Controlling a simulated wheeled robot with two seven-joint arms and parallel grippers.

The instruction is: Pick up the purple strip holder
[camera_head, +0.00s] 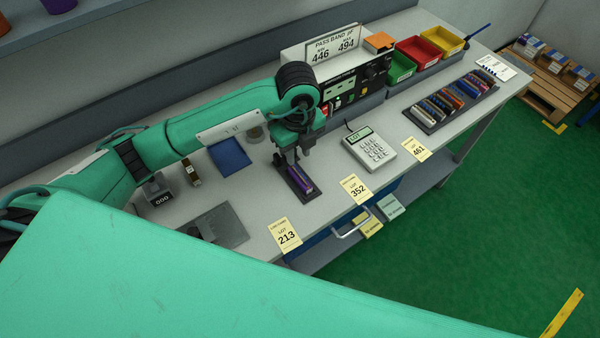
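The purple strip holder (300,179) lies in a narrow dark cradle on the grey bench, near its front edge, in the head view. My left gripper (291,160) points down at the far end of this holder. Its fingertips are small and dark against the cradle, so I cannot tell whether they touch the holder or how far apart they are. The far end of the holder is partly hidden by the gripper. My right gripper is not in view.
A keypad (369,148) stands right of the holder. A blue square tray (229,157) and a dark grey plate (222,226) lie to the left. A rack of several strips (453,101) and coloured bins (418,51) are farther right. Yellow lot cards line the front edge.

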